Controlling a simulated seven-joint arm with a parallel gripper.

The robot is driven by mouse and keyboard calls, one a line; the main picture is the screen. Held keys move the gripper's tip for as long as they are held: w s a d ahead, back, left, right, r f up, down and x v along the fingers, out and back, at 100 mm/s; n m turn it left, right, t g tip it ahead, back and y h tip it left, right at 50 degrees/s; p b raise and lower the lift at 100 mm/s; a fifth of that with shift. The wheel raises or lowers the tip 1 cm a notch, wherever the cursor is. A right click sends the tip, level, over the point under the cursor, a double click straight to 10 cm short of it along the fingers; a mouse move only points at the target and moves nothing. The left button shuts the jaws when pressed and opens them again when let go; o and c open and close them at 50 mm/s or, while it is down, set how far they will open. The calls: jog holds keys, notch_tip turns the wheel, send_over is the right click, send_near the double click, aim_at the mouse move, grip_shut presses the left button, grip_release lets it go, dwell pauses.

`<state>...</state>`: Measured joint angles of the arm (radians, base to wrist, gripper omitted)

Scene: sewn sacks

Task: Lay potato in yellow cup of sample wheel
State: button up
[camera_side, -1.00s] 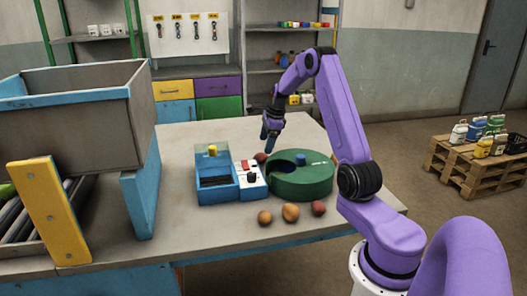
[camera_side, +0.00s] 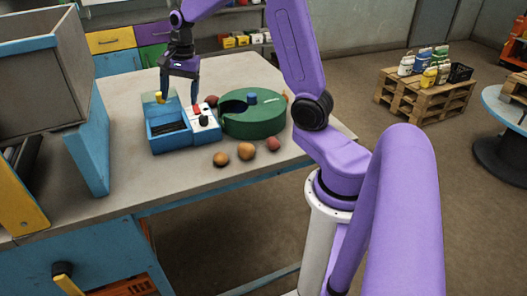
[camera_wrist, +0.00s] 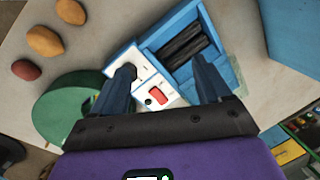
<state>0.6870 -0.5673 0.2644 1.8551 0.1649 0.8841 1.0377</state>
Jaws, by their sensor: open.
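My gripper (camera_side: 179,100) is open and empty, pointing down above the blue box. In the wrist view its fingers (camera_wrist: 163,65) straddle the box and its white panel. The sample wheel is a round green drum (camera_side: 262,127) right of the box, with a blue knob (camera_side: 252,97) on top and a dark opening at its left. No yellow cup is visible in it. Three roundish vegetables lie in front: a brown-orange one (camera_side: 220,159), a larger tan one (camera_side: 246,150) and a reddish one (camera_side: 272,143). I cannot tell for sure which is the potato.
The blue box (camera_side: 170,143) has a dark slotted tray, a yellow knob (camera_side: 160,97) and a white panel with a red switch (camera_wrist: 158,95) and black knob. A reddish round thing (camera_side: 211,100) lies behind it. A grey bin (camera_side: 40,75) stands left.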

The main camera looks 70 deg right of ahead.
jog(key=s+a+n+g, duration=0.1)
jog(key=s+a+n, duration=1.3)
jog(key=s+a, duration=0.2)
jog(key=s+n, duration=1.1)
jog(key=s, duration=0.3)
jog(key=shift+f+n+g+h, duration=0.3)
jog(key=shift+f+n+h, duration=0.1)
jog(key=shift+o, duration=0.6)
jog(key=shift+s+d+f+n, duration=0.1)
jog(key=shift+s+f+n, duration=0.05)
jog(key=shift+s+n, duration=0.5)
